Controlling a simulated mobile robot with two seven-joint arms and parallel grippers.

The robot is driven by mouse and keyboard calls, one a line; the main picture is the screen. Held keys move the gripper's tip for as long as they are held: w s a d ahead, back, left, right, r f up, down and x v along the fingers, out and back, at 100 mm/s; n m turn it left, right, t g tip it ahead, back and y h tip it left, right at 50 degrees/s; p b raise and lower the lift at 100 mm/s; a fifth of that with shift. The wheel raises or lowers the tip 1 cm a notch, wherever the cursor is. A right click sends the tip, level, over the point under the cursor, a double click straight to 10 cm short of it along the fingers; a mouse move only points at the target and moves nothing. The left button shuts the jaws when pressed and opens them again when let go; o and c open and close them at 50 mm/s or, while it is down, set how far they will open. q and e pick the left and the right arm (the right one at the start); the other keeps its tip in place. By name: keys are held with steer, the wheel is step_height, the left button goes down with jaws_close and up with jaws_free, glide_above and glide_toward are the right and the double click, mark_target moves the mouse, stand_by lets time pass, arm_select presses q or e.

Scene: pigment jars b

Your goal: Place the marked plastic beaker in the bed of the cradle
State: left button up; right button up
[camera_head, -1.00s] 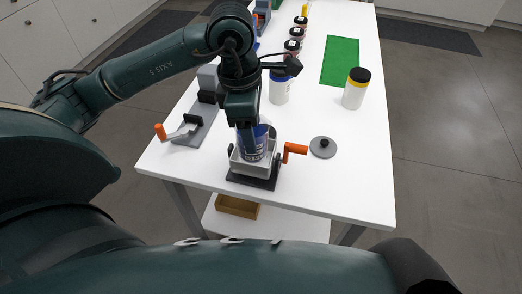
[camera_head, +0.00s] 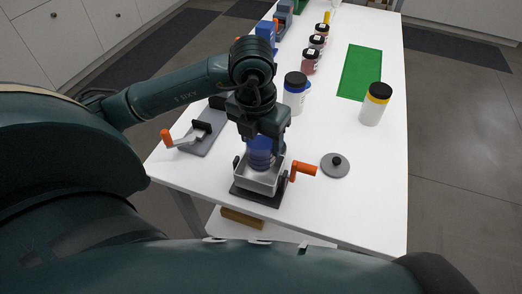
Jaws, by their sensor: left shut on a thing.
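The blue plastic beaker (camera_head: 260,158) is upright in my left gripper (camera_head: 262,150), which is shut on it and points down. The beaker's top is hidden by the gripper, and no marking on it can be read. The cradle has a pale open bed (camera_head: 257,184) on a dark base (camera_head: 256,197), with an orange crank handle (camera_head: 303,169) on its right. The beaker is over the bed, its lower end within the bed's outline. I cannot tell whether it touches the bed floor. My right gripper is not in view.
A grey disc lid with a black knob (camera_head: 335,165) lies right of the cradle. A grey device with an orange handle (camera_head: 180,139) stands to the left. Jars with blue (camera_head: 294,99) and yellow (camera_head: 371,108) bands stand behind, near a green mat (camera_head: 360,72).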

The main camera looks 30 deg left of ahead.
arm_select(q)
steer(key=shift+f, duration=2.15)
steer(key=o, duration=1.1)
steer(key=shift+r, duration=0.35)
steer(key=r, duration=0.4)
steer(key=s+r, duration=0.1)
steer(key=r, duration=0.6)
steer(key=shift+s+r+p, duration=0.2)
steer(key=shift+r+p, duration=0.1)
